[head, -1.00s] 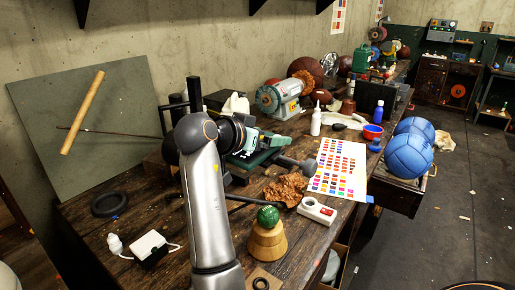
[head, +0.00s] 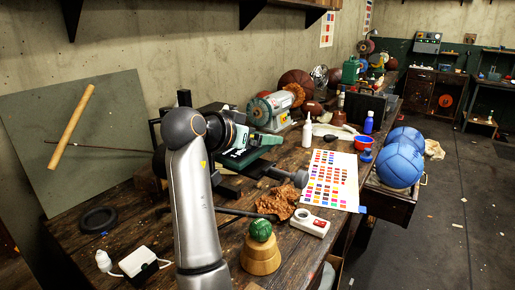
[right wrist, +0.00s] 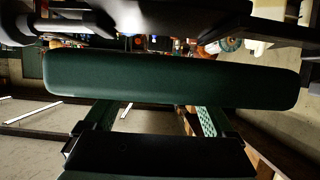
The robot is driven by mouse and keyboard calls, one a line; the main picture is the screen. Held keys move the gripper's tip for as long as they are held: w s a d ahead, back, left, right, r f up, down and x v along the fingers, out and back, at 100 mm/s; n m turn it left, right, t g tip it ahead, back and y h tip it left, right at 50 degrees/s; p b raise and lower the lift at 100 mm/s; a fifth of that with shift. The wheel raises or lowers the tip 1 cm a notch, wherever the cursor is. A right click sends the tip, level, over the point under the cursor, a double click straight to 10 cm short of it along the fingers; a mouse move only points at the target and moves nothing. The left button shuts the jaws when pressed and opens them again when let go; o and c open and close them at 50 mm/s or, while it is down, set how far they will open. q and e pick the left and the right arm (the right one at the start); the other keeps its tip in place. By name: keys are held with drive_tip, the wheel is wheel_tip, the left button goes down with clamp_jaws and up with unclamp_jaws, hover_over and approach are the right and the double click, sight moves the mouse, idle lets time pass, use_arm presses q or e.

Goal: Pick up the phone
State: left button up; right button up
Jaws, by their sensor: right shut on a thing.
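My right arm rises through the middle of the head view, with its gripper (head: 236,142) over the workbench. The gripper is shut on a dark green, long, rounded thing (head: 242,160), which I take to be the phone. In the right wrist view this phone (right wrist: 170,79) lies crosswise at the fingertips of the gripper (right wrist: 155,118), whose two teal-patterned fingers reach it from below in the picture. Its far side is hidden. I cannot tell whether it touches the dark object under it. My left gripper is not in view.
Blue balls (head: 400,163) sit at the right edge.

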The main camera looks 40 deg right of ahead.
drive_tip(key=s+a+r+b, duration=0.1)
drive_tip(key=s+a+r, duration=0.1)
drive_tip(key=s+r, duration=0.3)
drive_tip(key=s+a+r+b, duration=0.1)
drive_tip(key=s+a+r, duration=0.2)
drive_tip(key=s+r, duration=0.2)
drive_tip(key=s, duration=0.3)
drive_tip(key=shift+a, duration=0.25)
